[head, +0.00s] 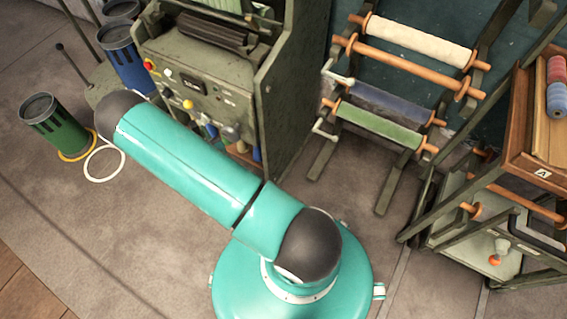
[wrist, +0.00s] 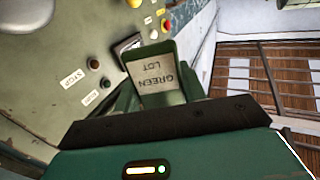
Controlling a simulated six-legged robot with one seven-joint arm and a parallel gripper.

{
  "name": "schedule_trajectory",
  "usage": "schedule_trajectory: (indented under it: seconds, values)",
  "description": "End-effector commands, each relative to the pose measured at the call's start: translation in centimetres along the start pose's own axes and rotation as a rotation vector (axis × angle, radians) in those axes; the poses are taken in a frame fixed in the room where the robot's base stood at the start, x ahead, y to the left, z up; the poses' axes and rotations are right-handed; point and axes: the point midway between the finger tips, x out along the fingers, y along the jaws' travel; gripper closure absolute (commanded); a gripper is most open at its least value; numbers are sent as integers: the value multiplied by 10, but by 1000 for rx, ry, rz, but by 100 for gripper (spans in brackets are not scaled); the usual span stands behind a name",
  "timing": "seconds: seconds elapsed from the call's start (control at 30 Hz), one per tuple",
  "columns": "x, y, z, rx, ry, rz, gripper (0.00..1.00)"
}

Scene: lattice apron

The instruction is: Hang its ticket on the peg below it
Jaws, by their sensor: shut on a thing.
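A pale ticket (wrist: 157,84) lettered "GREEN LOT" shows in the wrist view, its words upside down, in a dark green frame. My gripper (wrist: 158,68) is shut on it; the ticket stands out beyond the dark plate at the bottom of the picture. A grey-green machine panel (wrist: 60,60) with buttons lies behind it. In the head view my arm hides the gripper and ticket. Small coloured pieces (head: 209,130) hang under the machine's panel there, partly covered by my arm. I cannot tell which peg is meant.
The machine (head: 190,85) stands close beyond my arm. A rack with cream, blue and green rolls (head: 378,124) stands right of it. A green can (head: 55,123), blue can (head: 124,58) and white ring (head: 104,163) are at left. A wooden shelf unit (head: 520,130) stands at right.

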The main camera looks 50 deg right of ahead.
Motion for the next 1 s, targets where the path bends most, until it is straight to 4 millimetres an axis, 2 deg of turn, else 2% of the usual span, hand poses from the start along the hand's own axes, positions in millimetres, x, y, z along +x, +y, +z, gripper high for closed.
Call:
schedule_trajectory:
  seconds: [0.03,0.1,0.2,0.37,0.47,0.6,0.7,0.8,0.9,1.0]
  values:
    - [-4,30,14,0,-3,70,81]
    - [-12,62,29,2,-1,154,81]
    - [-27,107,51,4,1,277,81]
    - [-61,170,82,4,5,463,81]
    - [-88,207,102,4,5,584,81]
    - [-137,256,131,0,3,773,81]
    - [-175,283,150,-4,1,903,81]
    - [-207,301,164,-9,0,1010,81]
    - [-228,311,173,-12,-1,1081,81]
    - [-238,316,177,-15,-2,1115,81]
